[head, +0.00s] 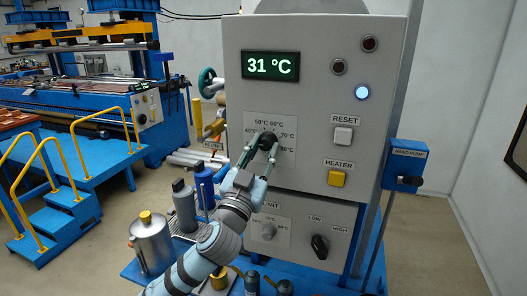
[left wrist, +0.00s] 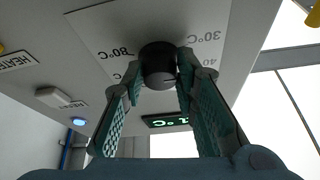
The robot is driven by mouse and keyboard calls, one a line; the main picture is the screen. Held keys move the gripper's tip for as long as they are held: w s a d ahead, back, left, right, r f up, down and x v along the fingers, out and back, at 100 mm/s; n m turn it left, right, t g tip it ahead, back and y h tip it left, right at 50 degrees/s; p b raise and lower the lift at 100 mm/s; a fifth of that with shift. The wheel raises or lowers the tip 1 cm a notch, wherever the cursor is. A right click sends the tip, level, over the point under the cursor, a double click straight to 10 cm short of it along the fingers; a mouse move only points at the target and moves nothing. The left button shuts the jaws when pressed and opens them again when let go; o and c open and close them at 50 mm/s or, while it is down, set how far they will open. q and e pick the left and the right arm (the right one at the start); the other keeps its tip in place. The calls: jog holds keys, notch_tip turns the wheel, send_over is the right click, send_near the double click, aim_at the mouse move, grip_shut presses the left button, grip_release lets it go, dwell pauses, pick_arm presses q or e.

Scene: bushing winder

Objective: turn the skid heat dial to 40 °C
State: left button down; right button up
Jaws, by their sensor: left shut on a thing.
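The skid heat dial (head: 268,138) is a black knob on a white scale plate in the middle of the grey panel. My left gripper (head: 260,148) is shut on the dial, with one finger on each side, as the left wrist view also shows (left wrist: 157,75). The green display (head: 270,66) reads 31 °C. My right gripper is not in view.
The RESET button (head: 343,135), yellow HEATER switch (head: 337,178) and a lit blue lamp (head: 362,92) are right of the dial. Below are a grey limit dial (head: 268,231) and a black LOW/HIGH knob (head: 320,246). Bottles and a metal can (head: 152,243) stand at lower left.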

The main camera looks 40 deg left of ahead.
pick_arm(q)
jog(key=shift+s+a+m+h, duration=0.1)
jog(key=shift+m+h, duration=0.8)
jog(key=shift+m, duration=0.7)
jog(key=shift+a+m+h, duration=0.1)
jog(key=shift+m+h, duration=0.8)
jog(key=shift+m, duration=0.7)
jog(key=c, duration=1.3)
grip_release()
jog(key=shift+s, duration=0.1)
jog(key=shift+r, duration=0.15)
notch_tip(320, 180, up, 10)
jog(key=shift+f, duration=0.1)
